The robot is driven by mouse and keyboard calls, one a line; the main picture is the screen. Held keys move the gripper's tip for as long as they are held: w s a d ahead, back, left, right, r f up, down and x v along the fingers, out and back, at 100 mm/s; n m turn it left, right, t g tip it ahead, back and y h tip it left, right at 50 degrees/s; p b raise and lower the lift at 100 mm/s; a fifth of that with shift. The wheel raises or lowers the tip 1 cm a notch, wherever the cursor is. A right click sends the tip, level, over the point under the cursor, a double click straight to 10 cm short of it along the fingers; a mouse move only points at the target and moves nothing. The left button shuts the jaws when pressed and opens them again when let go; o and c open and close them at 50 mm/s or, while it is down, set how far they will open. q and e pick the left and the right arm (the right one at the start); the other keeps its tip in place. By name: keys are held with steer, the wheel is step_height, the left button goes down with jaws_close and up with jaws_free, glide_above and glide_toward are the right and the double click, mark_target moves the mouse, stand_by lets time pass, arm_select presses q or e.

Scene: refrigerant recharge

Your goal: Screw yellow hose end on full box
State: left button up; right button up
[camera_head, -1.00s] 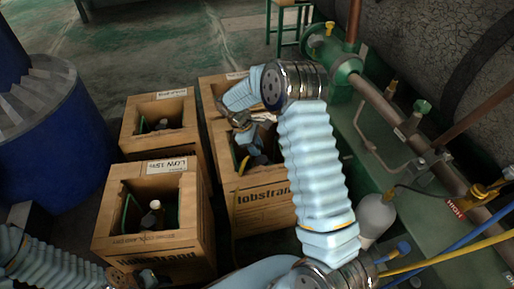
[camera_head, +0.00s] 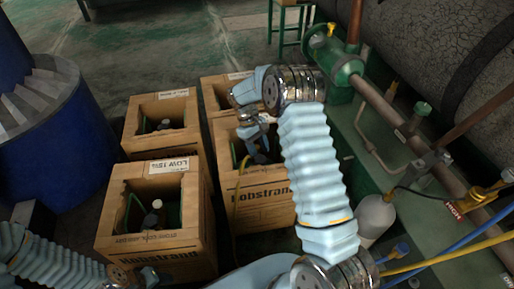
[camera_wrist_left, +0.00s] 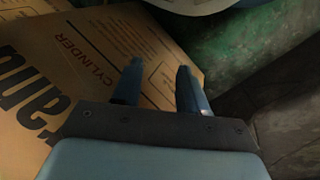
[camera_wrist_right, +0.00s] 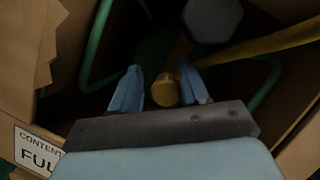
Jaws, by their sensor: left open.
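My right gripper (camera_head: 262,155) points down into this box. In the right wrist view its fingers (camera_wrist_right: 162,88) stand apart around the round yellow hose end (camera_wrist_right: 164,92), with a dark gap visible on the left side. The yellow hose (camera_wrist_right: 265,45) runs off to the right. What lies beneath the hose end is hidden. My left gripper (camera_wrist_left: 156,85) is open and empty beside a printed cardboard-coloured box side.
A blue drum (camera_head: 50,130) is at far left. Green pipework (camera_head: 345,72), a white bulb (camera_head: 376,215) and blue and yellow hoses fill the right. Open floor lies at the back.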

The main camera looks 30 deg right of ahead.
steer(key=o, duration=0.4)
steer(key=shift+c, duration=0.2)
steer(key=shift+a, duration=0.1)
steer(key=p+v, duration=0.1)
steer(key=v, duration=1.2)
steer(key=shift+r, duration=0.3)
